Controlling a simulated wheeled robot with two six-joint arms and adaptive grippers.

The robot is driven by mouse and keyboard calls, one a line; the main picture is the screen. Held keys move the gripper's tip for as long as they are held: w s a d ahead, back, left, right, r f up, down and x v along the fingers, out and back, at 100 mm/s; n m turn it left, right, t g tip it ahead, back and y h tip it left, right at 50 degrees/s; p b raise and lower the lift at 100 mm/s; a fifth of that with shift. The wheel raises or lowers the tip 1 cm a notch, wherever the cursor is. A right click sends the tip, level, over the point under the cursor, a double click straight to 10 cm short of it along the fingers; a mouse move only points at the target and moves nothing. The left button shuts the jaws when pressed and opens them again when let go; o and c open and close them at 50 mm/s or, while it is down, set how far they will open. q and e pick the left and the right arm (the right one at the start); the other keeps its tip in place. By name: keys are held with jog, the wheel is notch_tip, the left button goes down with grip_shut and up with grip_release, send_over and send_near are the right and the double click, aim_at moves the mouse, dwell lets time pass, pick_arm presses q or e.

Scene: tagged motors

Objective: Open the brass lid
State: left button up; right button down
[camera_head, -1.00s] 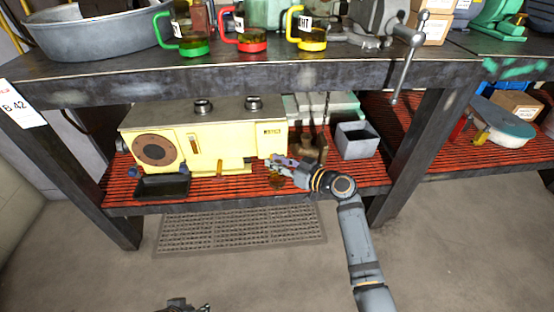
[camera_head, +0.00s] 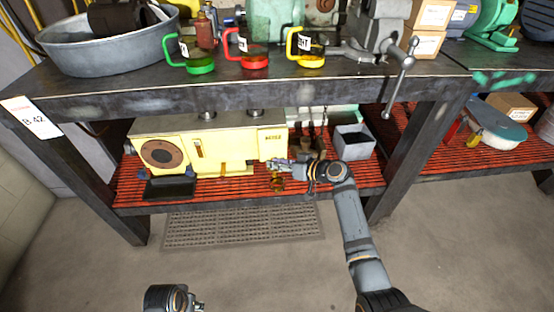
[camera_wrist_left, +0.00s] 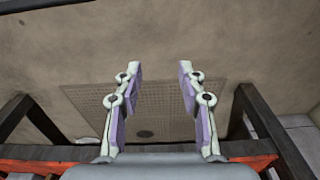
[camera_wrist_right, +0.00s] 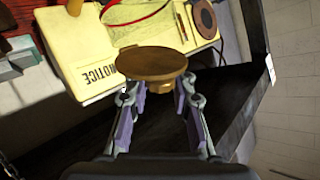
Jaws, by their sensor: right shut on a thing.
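The brass lid (camera_wrist_right: 150,62) is a round brown-gold disc with a small knob, just beyond the fingertips in the right wrist view. My right gripper (camera_wrist_right: 160,92) is shut on the knob. In the head view the right gripper (camera_head: 272,163) is at the right end of the yellow machine (camera_head: 215,150), over the lower shelf; a small amber-brass piece (camera_head: 277,185) shows just below it. I cannot tell whether the lid still touches the machine. My left gripper (camera_wrist_left: 160,88) is open and empty above the floor; its arm shows at the bottom of the head view.
The red grated lower shelf (camera_head: 335,188) holds a black tray (camera_head: 170,188) and a grey box (camera_head: 354,142). The workbench top (camera_head: 215,85) above carries several mugs, a round metal tub (camera_head: 105,52) and a vise (camera_head: 375,40). The floor in front, with a mat (camera_head: 240,228), is free.

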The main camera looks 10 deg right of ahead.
pick_arm(q)
jog(key=shift+s+a+f+p, duration=0.1)
jog(key=shift+a+f+p, duration=0.1)
jog(key=shift+f, duration=0.65)
jog(key=shift+s+a+f+p, duration=0.15)
jog(key=shift+a+f, duration=0.05)
jog(key=shift+f, duration=0.7)
jog(key=shift+s+a+f+p, duration=0.1)
jog(key=shift+a+f+p, duration=0.1)
jog(key=shift+f, duration=0.65)
pick_arm(e)
jog(key=shift+w+g, duration=0.15)
jog(key=shift+g, duration=0.25)
jog(key=c, duration=1.1)
grip_release()
jog(key=shift+d+r, duration=0.15)
jog(key=shift+d, duration=0.05)
jog(key=shift+c, duration=0.2)
pick_arm(q)
jog(key=shift+d, duration=0.1)
pick_arm(e)
jog(key=shift+a, duration=0.1)
pick_arm(q)
jog(key=shift+r, duration=0.1)
pick_arm(e)
jog(key=v, duration=1.2)
